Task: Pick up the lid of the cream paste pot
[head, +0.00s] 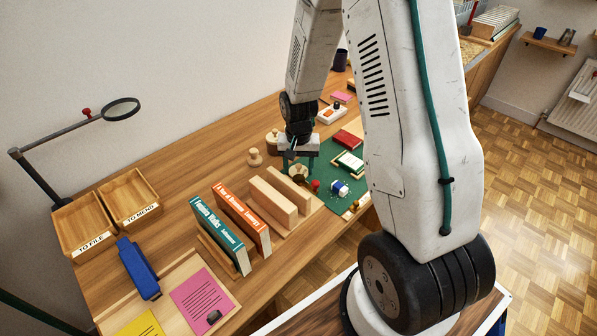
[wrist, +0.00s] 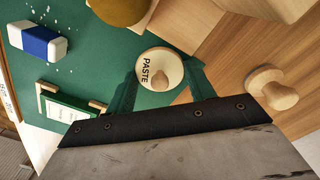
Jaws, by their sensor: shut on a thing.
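The cream paste pot's round cream lid (wrist: 160,69), lettered PASTE, sits between my gripper's two fingers in the wrist view. My gripper (wrist: 163,82) is shut on it, with a green finger at each side. In the head view my gripper (head: 298,165) is low over the green mat, with the cream round piece (head: 298,173) between its fingertips. The pot body is hardly visible beneath, so I cannot tell whether the lid is clear of it.
A blue-and-white eraser (wrist: 37,41) and a small green book (wrist: 72,107) lie on the green mat (wrist: 95,60). A wooden knob (wrist: 272,88) stands on the table beside my gripper. Wooden blocks (head: 274,201) and upright books (head: 220,236) stand to the left front.

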